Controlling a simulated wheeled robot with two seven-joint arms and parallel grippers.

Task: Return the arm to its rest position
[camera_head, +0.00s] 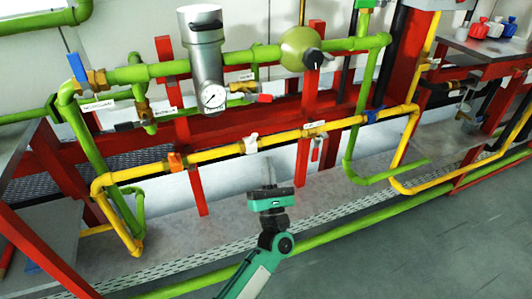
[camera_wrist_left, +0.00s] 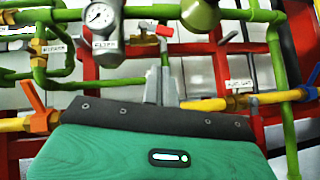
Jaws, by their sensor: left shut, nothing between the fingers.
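My left arm (camera_head: 262,268) reaches up from the bottom middle of the head view, green and grey. My left gripper (camera_head: 269,172) is shut and empty, its thin fingers pointing away from me. In the head view it shows just below the yellow pipe (camera_head: 217,153), near the white valve handle (camera_head: 251,143). In the left wrist view the closed grey fingers (camera_wrist_left: 160,78) stand up past the green and black housing and cover part of the yellow pipe (camera_wrist_left: 205,104). I cannot tell the exact gap to the pipe. My right gripper is not in view.
A green pipe (camera_head: 235,58) carries a grey cylinder with a gauge (camera_head: 213,97) and a round green regulator (camera_head: 299,47). Red posts (camera_head: 304,150) hold the pipes. A low green pipe (camera_head: 400,208) crosses in front. Open grey floor (camera_head: 440,245) lies at the lower right.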

